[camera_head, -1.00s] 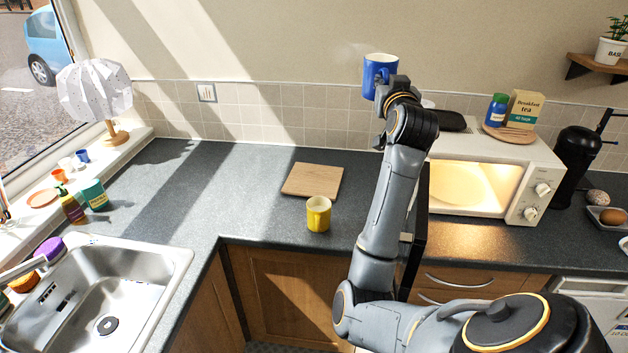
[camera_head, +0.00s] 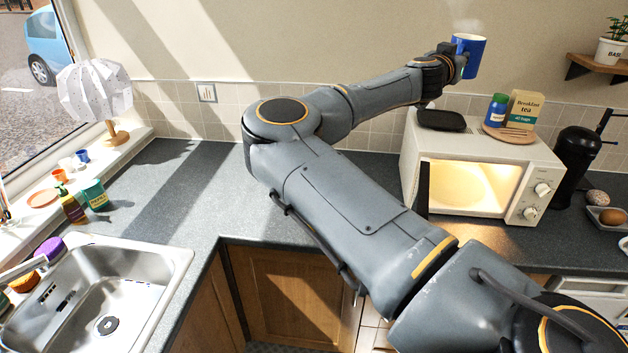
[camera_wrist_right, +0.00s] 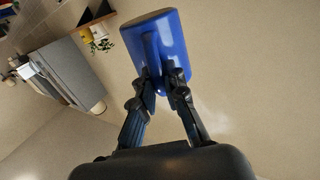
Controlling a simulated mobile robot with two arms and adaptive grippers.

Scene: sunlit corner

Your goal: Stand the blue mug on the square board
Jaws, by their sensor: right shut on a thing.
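The blue mug (camera_head: 470,56) is held up in the air above the microwave in the head view, with its handle side toward my gripper. My right gripper (camera_head: 455,58) is shut on it. In the right wrist view the blue mug (camera_wrist_right: 158,42) sits between the fingertips of my right gripper (camera_wrist_right: 161,80), which close on its handle. The square board is hidden behind my right arm in the head view. My left gripper is in neither view.
The white microwave (camera_head: 535,185) stands on the counter with its door open, and a black tray (camera_head: 441,120) lies on top. A round board (camera_head: 508,134) there bears a tea box (camera_head: 526,108) and a blue jar (camera_head: 496,110). The sink (camera_head: 110,295) is at left.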

